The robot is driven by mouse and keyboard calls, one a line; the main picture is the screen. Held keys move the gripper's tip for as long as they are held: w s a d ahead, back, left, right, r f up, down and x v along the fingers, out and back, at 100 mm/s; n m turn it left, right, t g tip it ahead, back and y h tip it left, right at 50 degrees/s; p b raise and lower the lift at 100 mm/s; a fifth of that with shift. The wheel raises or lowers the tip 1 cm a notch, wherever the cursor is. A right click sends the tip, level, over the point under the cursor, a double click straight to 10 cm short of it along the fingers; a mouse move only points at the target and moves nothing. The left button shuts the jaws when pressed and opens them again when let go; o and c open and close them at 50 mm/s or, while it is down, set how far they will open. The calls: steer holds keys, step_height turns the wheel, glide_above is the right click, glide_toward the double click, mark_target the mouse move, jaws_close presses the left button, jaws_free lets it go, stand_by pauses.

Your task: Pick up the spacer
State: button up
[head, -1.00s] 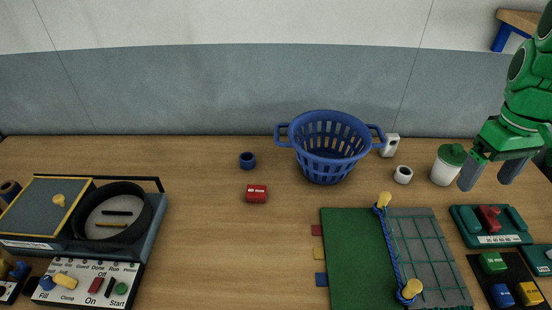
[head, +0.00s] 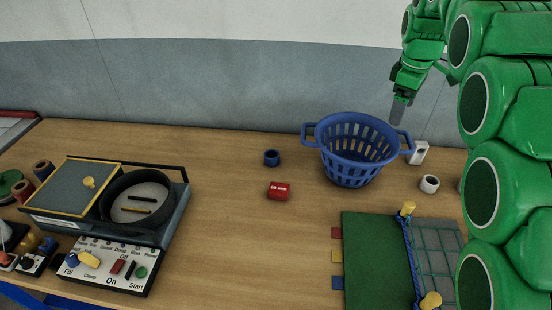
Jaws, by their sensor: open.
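The spacer appears to be the red block (head: 279,191), marked with a white label that looks like 60 mm. It lies alone on the bare wooden table, left of and in front of the blue basket. My gripper (head: 399,110) is up at the back right, above the right side of the basket and well away from the red block. It is open, seen nearly edge-on, with nothing visible between its fingers. My green arm fills the right side of the view and hides the table's right end.
The blue basket (head: 358,152) stands behind the block. A blue ring (head: 272,158) lies behind it, a white roll (head: 429,184) to the right. A green mat (head: 375,262) with netting and yellow pegs is at front right. A machine with a control panel (head: 110,265) is left. Table around the block is clear.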

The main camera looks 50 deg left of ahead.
steer(key=s+a+f+n, duration=0.2)
steer(key=s+a, duration=0.1)
steer(key=a, duration=0.4)
steer(key=s+a+f+n, duration=0.2)
steer(key=a+n, duration=0.1)
steer(key=a, duration=0.5)
steer(key=s+a+f+n+y, duration=0.1)
steer(key=s+a+f+n, duration=0.1)
steer(key=a, duration=0.6)
steer(key=shift+s+a+f+n, duration=0.1)
steer(key=shift+s+f+n, duration=0.1)
steer(key=shift+s+n, duration=0.6)
steer(key=s+a+f+n, duration=0.3)
steer(key=s+a+f, duration=0.1)
steer(key=s+f, duration=0.15)
steer(key=n+g+h, duration=0.1)
steer(key=n, duration=0.3)
glide_toward(272, 155)
steer(key=s, duration=0.2)
steer(key=shift+w+d+f, duration=0.15)
steer(key=shift+d+f, duration=0.05)
steer(key=shift+f, duration=1.25)
steer(key=shift+w+d+f, duration=0.15)
steer(key=shift+d+f, duration=0.05)
steer(key=shift+f, duration=1.2)
steer(key=shift+w+d+f, duration=0.15)
steer(key=shift+d+f, duration=0.05)
steer(key=shift+f, duration=1.25)
steer(key=c, duration=1.1)
